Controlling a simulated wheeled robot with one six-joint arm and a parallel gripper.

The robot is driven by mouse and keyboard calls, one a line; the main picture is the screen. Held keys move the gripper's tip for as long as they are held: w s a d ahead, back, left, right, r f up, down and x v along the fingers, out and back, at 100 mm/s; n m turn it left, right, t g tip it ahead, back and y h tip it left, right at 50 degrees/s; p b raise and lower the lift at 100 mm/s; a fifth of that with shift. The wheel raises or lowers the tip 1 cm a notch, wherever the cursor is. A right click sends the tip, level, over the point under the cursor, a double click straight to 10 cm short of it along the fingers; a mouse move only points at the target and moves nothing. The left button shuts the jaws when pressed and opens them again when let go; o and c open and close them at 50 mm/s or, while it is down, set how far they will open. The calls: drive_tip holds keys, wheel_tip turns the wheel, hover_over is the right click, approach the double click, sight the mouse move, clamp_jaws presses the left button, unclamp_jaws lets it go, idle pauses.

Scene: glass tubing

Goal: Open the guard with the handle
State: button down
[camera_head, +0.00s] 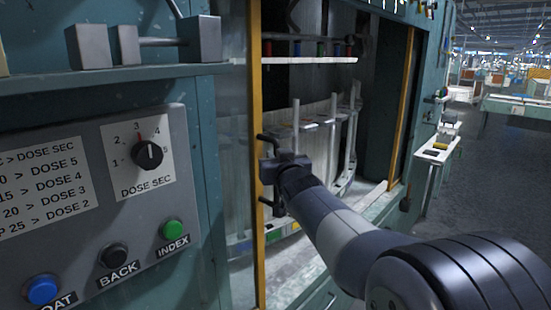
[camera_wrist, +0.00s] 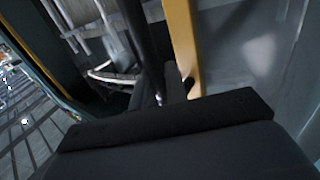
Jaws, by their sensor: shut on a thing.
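The guard is a clear panel with a yellow upright edge (camera_head: 257,80), at the left side of the machine's opening. Its black handle (camera_head: 264,138) stands out from that edge, with its top and bottom ends showing above and below my gripper (camera_head: 270,172). My gripper is shut on the middle of the handle, which it partly hides. In the wrist view the dark handle bar (camera_wrist: 143,45) runs down to the fingers (camera_wrist: 175,88), next to the yellow edge (camera_wrist: 181,35). To the right of the guard's edge the opening is uncovered, and the inside shows.
Another yellow upright (camera_head: 403,110) stands at the opening's right side. Inside are a white shelf (camera_head: 310,60) and glass-like tubing racks (camera_head: 325,125). A control panel (camera_head: 100,210) with a dial and buttons is at the left. A floor aisle (camera_head: 480,190) lies open at the right.

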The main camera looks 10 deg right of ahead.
drive_tip(key=c, duration=1.5)
unclamp_jaws()
drive_tip(key=s, duration=1)
drive_tip(key=shift+s+d, duration=0.25)
drive_tip(key=shift+s, duration=0.1)
drive_tip(key=w, duration=1.1)
